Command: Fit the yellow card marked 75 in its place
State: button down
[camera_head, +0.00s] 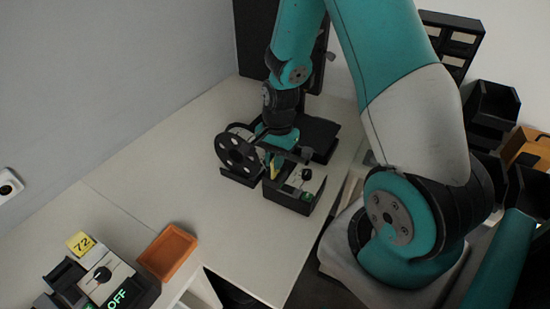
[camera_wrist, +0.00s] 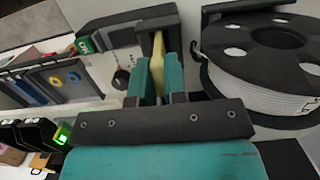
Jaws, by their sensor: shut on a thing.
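My gripper (camera_wrist: 159,76) is shut on the yellow card (camera_wrist: 157,48), which stands edge-on between the two teal fingers in the wrist view. In the head view the card (camera_head: 274,170) is a thin yellow strip below my gripper (camera_head: 271,159); its number cannot be read. The card's far end meets the black holder (camera_wrist: 146,24) of a control box (camera_head: 295,189). I cannot tell whether it sits in a slot there. The box has a black knob (camera_wrist: 122,78) and a green display (camera_wrist: 86,46).
A black spool (camera_head: 238,153) stands close beside my gripper and fills the right of the wrist view. A second box (camera_head: 118,284) showing OFF, a yellow card marked 72 (camera_head: 80,243) and an orange tray (camera_head: 168,252) are at lower left. The table between is clear.

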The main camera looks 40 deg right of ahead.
jog(key=shift+f, duration=0.2)
jog(key=c, duration=1.1)
grip_release()
jog(key=shift+r, duration=0.1)
notch_tip(320, 180, up, 17)
jog(key=d+b, duration=0.2)
jog(key=shift+w+r, duration=0.15)
jog(key=shift+w, duration=0.2)
